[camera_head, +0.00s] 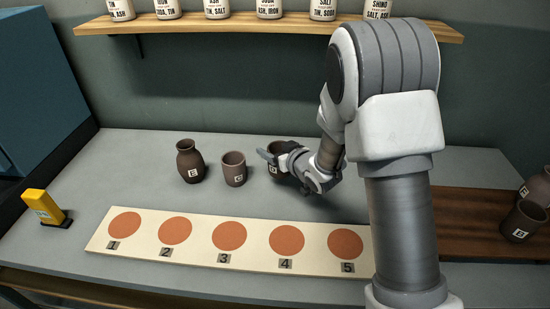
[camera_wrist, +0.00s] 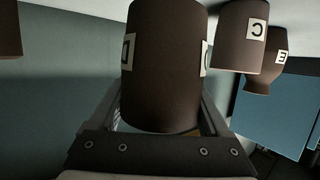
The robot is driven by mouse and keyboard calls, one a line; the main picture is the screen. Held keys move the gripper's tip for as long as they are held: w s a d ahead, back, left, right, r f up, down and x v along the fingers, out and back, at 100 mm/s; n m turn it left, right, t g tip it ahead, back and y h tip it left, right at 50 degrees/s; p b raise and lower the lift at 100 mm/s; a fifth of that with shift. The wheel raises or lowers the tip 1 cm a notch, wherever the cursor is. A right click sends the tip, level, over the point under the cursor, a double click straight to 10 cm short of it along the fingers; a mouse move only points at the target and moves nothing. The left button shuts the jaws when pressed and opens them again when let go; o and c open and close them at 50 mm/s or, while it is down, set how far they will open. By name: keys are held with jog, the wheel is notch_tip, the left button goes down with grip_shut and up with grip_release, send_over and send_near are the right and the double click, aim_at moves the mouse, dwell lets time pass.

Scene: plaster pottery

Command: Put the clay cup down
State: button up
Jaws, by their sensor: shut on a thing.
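The clay cup (camera_head: 273,170), dark brown with a white label, is in my gripper (camera_head: 276,157) at the back of the grey table, right of another brown cup. In the wrist view the held cup (camera_wrist: 165,70) fills the middle, with labels reading D, and the jaws (camera_wrist: 160,115) are shut around its sides. In the head view my gripper and wrist hide its right part. I cannot tell whether its base touches the table.
Cup C (camera_head: 233,169) and vase E (camera_head: 189,161) stand to the left. A cream board (camera_head: 255,260) with numbered orange discs, 1 to 5, lies in front. A yellow object (camera_head: 42,206) stands at left. A wooden board (camera_head: 470,222) at right holds cup B (camera_head: 523,221) and another vessel (camera_head: 537,188).

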notch_tip(320, 180, up, 6)
jog(key=shift+f+p, duration=0.2)
jog(key=shift+p, duration=0.15)
jog(key=w+d+r+m+t+h, duration=0.2)
jog(key=d+m+h, duration=0.15)
jog(key=d, duration=1.15)
jog(key=s+d+r+m+h+b, duration=0.1)
jog(key=s+d+m+h, duration=0.15)
jog(key=d, duration=0.95)
jog(key=s+d+r+m+h+b, duration=0.15)
jog(key=d+h, duration=0.25)
jog(key=d, duration=0.8)
jog(key=m+g+h+b, duration=0.1)
jog(key=m+h+b, duration=0.1)
jog(key=m+h, duration=0.2)
send_over(462, 197)
notch_tip(462, 197, down, 9)
jog(key=shift+w+d+f, duration=0.1)
